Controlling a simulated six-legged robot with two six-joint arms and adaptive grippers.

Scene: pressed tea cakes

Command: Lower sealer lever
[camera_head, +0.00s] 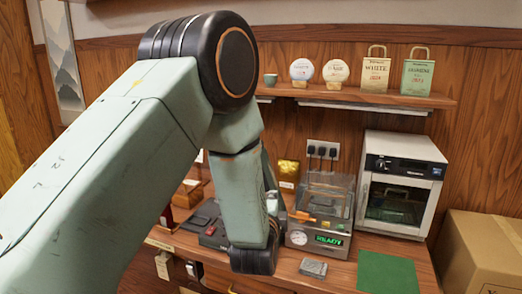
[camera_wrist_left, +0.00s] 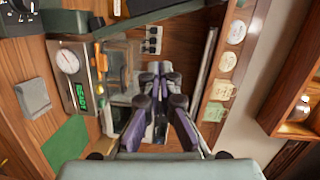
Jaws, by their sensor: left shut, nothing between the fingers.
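The sealer (camera_head: 320,222) stands on the bench right of my left arm in the head view, with a clear lid, a round gauge and a lit green READY display. A short orange part (camera_head: 301,215) shows at its upper front; I cannot tell for sure whether it is the lever. The sealer also shows turned sideways at left in the wrist view (camera_wrist_left: 84,66). My left gripper (camera_wrist_left: 160,70) is shut and empty, its fingers pointing towards the back wall, to the right of the sealer in that view. In the head view, my left arm mostly hides it. My right gripper is not in view.
A white oven-like cabinet (camera_head: 399,185) stands right of the sealer. A grey block (camera_head: 313,267) and a green mat (camera_head: 387,272) lie in front. A cardboard box (camera_head: 485,250) stands at far right. Above, a wall shelf (camera_head: 430,101) holds tea packages.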

